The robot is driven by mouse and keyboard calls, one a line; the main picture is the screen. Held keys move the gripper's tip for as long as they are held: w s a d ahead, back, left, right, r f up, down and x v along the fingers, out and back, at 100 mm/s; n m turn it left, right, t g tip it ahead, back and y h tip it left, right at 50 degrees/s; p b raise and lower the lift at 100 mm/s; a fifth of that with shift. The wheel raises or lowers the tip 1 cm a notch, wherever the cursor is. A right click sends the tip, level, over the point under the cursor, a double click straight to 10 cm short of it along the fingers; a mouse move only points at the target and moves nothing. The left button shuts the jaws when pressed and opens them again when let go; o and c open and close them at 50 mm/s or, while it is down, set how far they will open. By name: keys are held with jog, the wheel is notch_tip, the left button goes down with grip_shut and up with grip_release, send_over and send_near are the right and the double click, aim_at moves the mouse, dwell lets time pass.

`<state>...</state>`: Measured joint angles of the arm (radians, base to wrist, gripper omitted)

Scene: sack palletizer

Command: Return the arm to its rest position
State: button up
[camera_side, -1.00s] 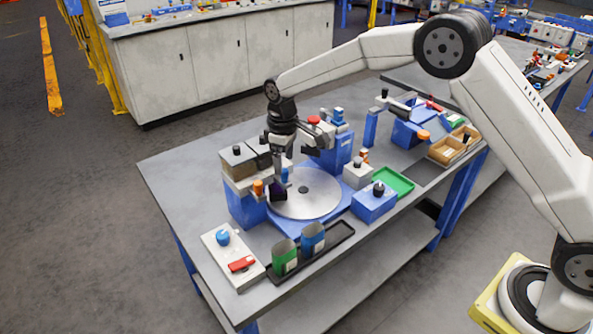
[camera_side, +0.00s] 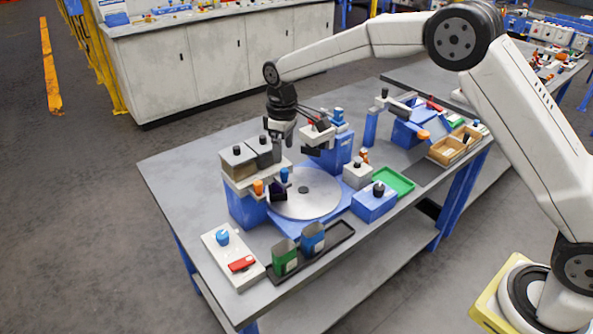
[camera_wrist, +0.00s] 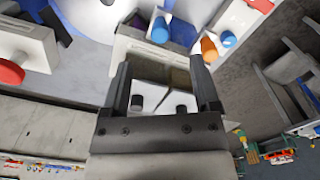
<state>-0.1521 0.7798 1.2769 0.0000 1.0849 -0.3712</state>
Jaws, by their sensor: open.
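My gripper (camera_side: 282,140) hangs from my arm above the workbench (camera_side: 190,170), over the back edge of the blue station with the round grey turntable (camera_side: 318,200). In the wrist view the two dark fingers of my gripper (camera_wrist: 162,75) stand apart with nothing held between them. Below and beyond them is the unit with two black-knobbed blocks (camera_side: 238,160). Its blue knob (camera_side: 284,174) and orange knob (camera_side: 258,187) stand clear below my gripper, and they also show in the wrist view.
A dark purple piece (camera_side: 278,191) sits at the turntable's left edge. A blue machine (camera_side: 343,155) stands close to the right of my gripper. The air above the bench is open.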

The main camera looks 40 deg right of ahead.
jog(key=shift+s, duration=0.1)
jog(key=s+d+f+m+t, duration=0.1)
jog(key=s+d+m, duration=0.2)
jog(key=s, duration=1)
jog(key=s+d+f+m+t, duration=0.1)
jog(key=s+d+m, duration=0.2)
jog(key=s, duration=1.1)
jog(key=shift+d+t, duration=0.3)
jog(key=shift+d, duration=0.95)
